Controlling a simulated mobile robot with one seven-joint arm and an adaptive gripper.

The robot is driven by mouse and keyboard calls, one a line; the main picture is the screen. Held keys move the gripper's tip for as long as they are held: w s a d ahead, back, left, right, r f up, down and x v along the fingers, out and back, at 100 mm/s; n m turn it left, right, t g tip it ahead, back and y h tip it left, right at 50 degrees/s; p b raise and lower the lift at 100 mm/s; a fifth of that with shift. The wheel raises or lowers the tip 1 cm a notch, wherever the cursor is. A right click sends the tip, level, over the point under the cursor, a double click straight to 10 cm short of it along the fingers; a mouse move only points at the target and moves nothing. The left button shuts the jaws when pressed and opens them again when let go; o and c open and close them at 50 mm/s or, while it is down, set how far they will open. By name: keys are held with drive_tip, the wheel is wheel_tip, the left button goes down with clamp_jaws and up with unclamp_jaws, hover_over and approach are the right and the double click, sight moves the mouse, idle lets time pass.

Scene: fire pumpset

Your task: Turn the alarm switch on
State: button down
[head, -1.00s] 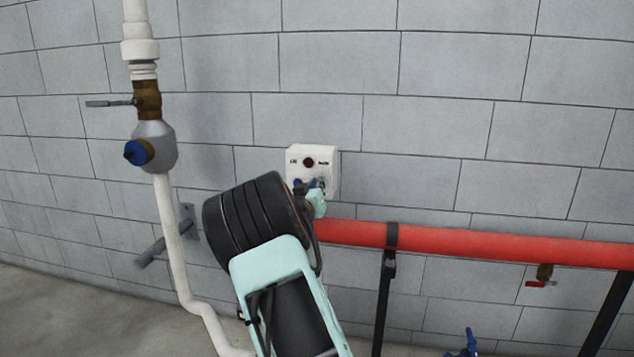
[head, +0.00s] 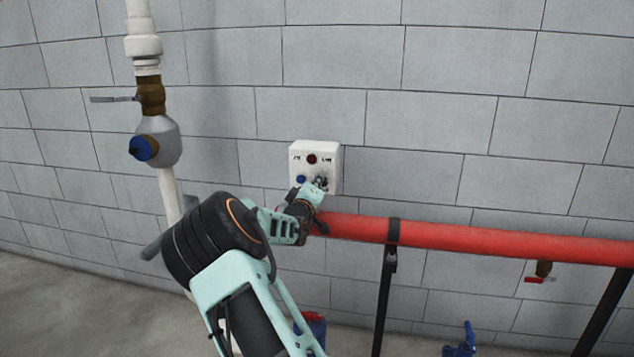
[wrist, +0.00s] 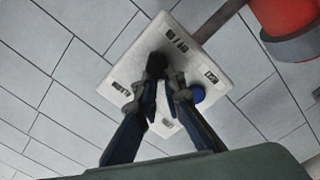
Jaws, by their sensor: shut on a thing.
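The alarm switch box (head: 298,160) is a small white box on the block wall. It has a dark red round light (head: 312,159) at the top and a blue button (head: 301,179) at lower left. My gripper (head: 319,184) is at the box's lower right and hides part of the switch there. In the wrist view, my gripper's fingers (wrist: 163,78) reach to the white box face (wrist: 218,62) and close on a dark switch knob (wrist: 156,62). The blue button (wrist: 197,94) is beside one finger. The knob's exact angle cannot be told.
A red pipe (head: 450,236) runs along the wall just below and right of the box, on black supports (head: 385,290). A white vertical pipe (head: 142,45) with a brass valve (head: 151,96) stands at left. The wall around the box's top is clear.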

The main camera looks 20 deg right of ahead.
drive_tip(key=shift+n, duration=0.3)
drive_tip(key=c, duration=2)
unclamp_jaws()
drive_tip(key=shift+c, duration=0.2)
drive_tip(key=v, duration=1.2)
